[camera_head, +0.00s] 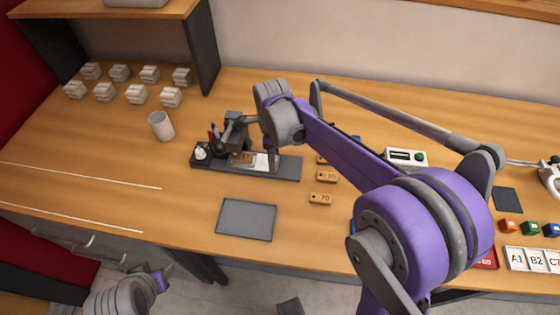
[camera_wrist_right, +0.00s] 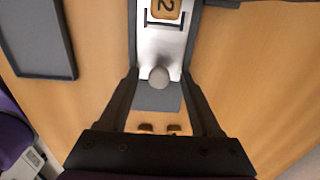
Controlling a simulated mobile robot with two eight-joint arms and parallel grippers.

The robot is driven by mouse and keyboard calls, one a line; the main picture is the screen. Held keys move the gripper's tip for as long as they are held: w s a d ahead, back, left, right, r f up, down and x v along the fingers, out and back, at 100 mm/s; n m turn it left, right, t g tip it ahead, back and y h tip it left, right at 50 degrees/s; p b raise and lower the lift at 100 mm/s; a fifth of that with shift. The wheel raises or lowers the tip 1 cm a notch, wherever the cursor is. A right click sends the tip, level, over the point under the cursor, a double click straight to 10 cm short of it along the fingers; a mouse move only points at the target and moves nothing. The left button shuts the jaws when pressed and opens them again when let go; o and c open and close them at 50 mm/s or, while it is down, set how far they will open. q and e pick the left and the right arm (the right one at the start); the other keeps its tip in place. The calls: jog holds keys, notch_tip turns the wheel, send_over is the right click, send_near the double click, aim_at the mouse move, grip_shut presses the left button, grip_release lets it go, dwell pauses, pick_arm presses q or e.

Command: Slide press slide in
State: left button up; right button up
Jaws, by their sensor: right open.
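The press (camera_head: 235,140) stands on a dark base (camera_head: 288,169) at the middle of the table. Its slide is a pale plate (camera_head: 262,160) lying along the base, with a wooden tag (camera_head: 241,158) on it. In the right wrist view the slide (camera_wrist_right: 170,42) carries the tag (camera_wrist_right: 166,9), marked with a 2, and a round grey knob (camera_wrist_right: 159,77). My right gripper (camera_wrist_right: 160,90) is open, its fingers on either side of the knob; contact cannot be told. In the head view the right gripper (camera_head: 273,160) is over the slide. My left gripper (camera_head: 163,277) is low at the left, off the table.
A grey tray (camera_head: 246,219) lies in front of the press. Wooden tags (camera_head: 320,198) lie to its right, partly behind my right arm. A white cup (camera_head: 161,126) stands to its left. Several white blocks (camera_head: 136,94) sit at the back left. The left front table is clear.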

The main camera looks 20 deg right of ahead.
notch_tip(320, 180, up, 6)
jog(key=p, duration=0.2)
jog(key=shift+r+p, duration=0.1)
jog(key=shift+p, duration=0.3)
pick_arm(q)
jog(key=r, duration=0.2)
jog(key=w+r, duration=0.1)
jog(key=r, duration=0.1)
jog(key=shift+w+r, duration=0.1)
jog(key=shift+w, duration=0.05)
pick_arm(e)
jog(key=shift+a, duration=0.1)
jog(key=s+n+t, duration=0.1)
jog(key=s+n, duration=0.5)
jog(key=n, duration=0.1)
jog(key=s+f+n+t, duration=0.1)
jog(key=s+n+t, duration=0.1)
jog(key=s+n, duration=0.4)
jog(key=s+f+n+t, duration=0.1)
jog(key=s+n+t, duration=0.1)
jog(key=s+n, duration=0.4)
jog(key=shift+a+n, duration=0.15)
jog(key=shift+n, duration=0.95)
jog(key=shift+a+n, duration=0.1)
jog(key=shift+n, duration=1)
jog(key=shift+s+f+n+t, duration=0.15)
jog(key=shift+s+n+t, duration=0.15)
jog(key=shift+n, duration=0.2)
jog(key=shift+w, duration=0.1)
